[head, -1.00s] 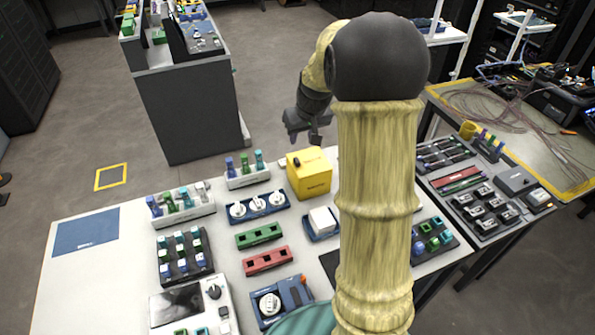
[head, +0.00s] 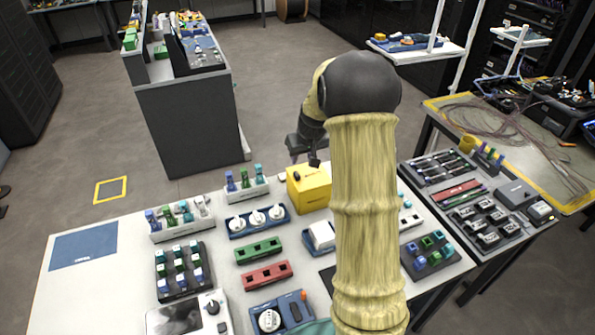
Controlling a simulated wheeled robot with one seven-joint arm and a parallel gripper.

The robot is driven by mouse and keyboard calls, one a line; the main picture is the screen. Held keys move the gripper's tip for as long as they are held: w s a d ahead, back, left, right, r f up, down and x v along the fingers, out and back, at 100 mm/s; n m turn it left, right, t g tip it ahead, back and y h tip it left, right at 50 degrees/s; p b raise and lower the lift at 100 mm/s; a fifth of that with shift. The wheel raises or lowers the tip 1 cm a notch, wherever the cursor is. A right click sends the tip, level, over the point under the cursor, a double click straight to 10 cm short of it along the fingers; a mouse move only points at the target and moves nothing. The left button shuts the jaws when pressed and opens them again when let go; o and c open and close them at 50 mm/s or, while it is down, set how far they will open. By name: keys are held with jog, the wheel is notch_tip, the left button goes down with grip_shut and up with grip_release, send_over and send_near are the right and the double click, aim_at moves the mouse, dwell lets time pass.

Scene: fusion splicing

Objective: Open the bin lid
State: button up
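The bin is a yellow box (head: 309,190) at the back edge of the white table, left of my arm. Its lid looks shut, with a small dark knob (head: 297,177) on the top's left part. My gripper (head: 304,160) is dark and hangs just above and behind the box's top. One finger shows near the lid's back edge, and contact cannot be told. The finger spacing is too small and partly hidden to tell open from shut. Nothing visible is held.
In front of the bin are a blue tray with white spools (head: 258,222), a white block in a blue tray (head: 322,235), and green (head: 259,250) and red (head: 267,275) holders. A vial rack (head: 246,188) stands left of the bin. My arm hides part of the table.

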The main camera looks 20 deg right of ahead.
aim_at(297, 174)
jog(key=p+x, duration=0.1)
jog(key=x, duration=1)
jog(key=shift+w+p, duration=0.15)
jog(key=shift+p, duration=0.15)
grip_shut()
